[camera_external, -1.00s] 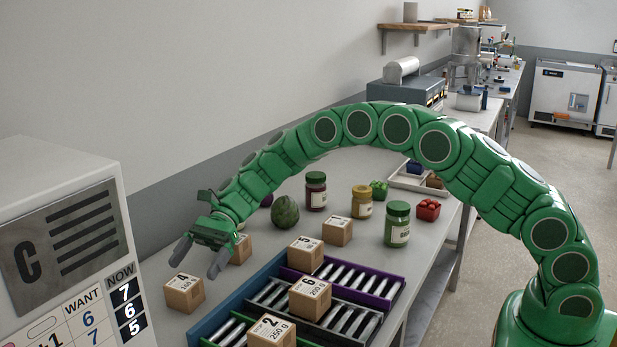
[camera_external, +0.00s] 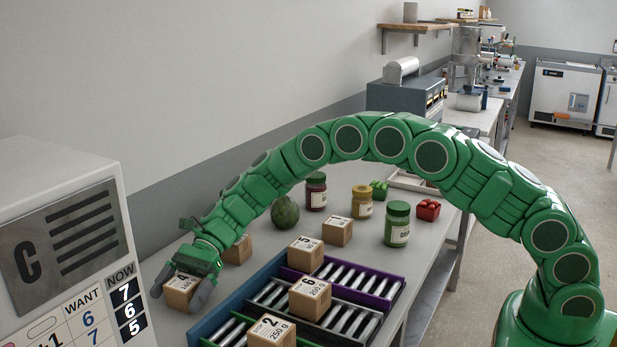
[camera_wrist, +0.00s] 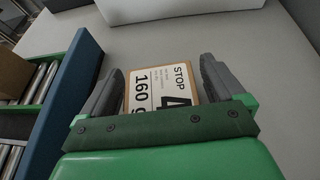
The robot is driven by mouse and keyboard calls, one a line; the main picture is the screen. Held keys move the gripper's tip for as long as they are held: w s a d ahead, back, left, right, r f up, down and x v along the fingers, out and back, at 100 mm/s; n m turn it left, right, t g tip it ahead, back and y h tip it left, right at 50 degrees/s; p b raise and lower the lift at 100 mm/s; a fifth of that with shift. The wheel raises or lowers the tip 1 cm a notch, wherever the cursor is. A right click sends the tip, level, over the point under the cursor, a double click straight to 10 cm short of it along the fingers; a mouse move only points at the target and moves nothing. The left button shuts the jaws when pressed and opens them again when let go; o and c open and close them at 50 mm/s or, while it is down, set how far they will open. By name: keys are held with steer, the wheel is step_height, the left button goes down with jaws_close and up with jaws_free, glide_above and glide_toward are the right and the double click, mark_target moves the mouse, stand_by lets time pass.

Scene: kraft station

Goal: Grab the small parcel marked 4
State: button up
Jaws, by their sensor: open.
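The small parcel marked 4 (camera_external: 180,292) is a brown box with a white label, standing on the grey table at the left, by the white cabinet. My gripper (camera_external: 180,286) is open, with one dark finger on each side of this parcel. In the wrist view the parcel (camera_wrist: 161,85) sits between the two fingers (camera_wrist: 160,88), its label reading "STOP", 4 and 160 g. A narrow gap shows beside the fingers; contact cannot be told. The parcel's lower part is hidden by my gripper in the wrist view.
Another parcel (camera_external: 238,250) stands close behind my gripper. The white cabinet (camera_external: 50,190) is at the left. Jars (camera_external: 397,224) stand farther back.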

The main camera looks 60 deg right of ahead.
steer(key=shift+c, duration=0.3)
steer(key=c, duration=1.1)
steer(key=shift+r, duration=0.15)
